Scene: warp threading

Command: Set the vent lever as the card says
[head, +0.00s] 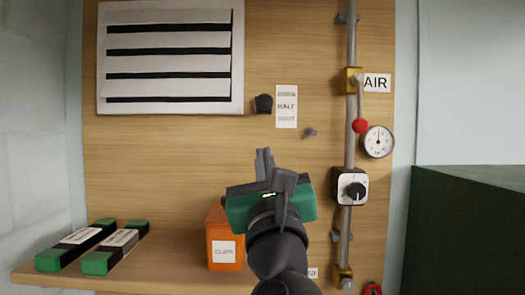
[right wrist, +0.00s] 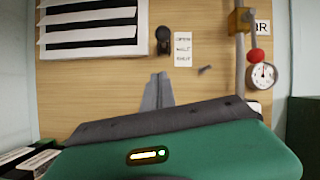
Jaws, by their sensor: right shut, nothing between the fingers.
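A white slatted vent (head: 170,58) is on the upper left of the wooden panel, its slats apart with dark gaps between. Right of it is a short black lever or knob (head: 263,103), also in the right wrist view (right wrist: 163,40); its setting is hard to tell. Beside it is a white card (head: 286,106) with three printed lines; the middle one reads HALF and stands out, the others are faint. My right gripper (head: 264,162) is shut and empty, below the black lever and apart from it in the picture. My left gripper is not in view.
On the right, a grey pipe (head: 351,50) carries a red-balled lever (head: 360,125), a gauge (head: 377,141) and a black dial (head: 355,191). A small grey peg (head: 310,132) sticks out. An orange CLIPS box (head: 226,252) and two green-ended black items (head: 78,245) are on the shelf.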

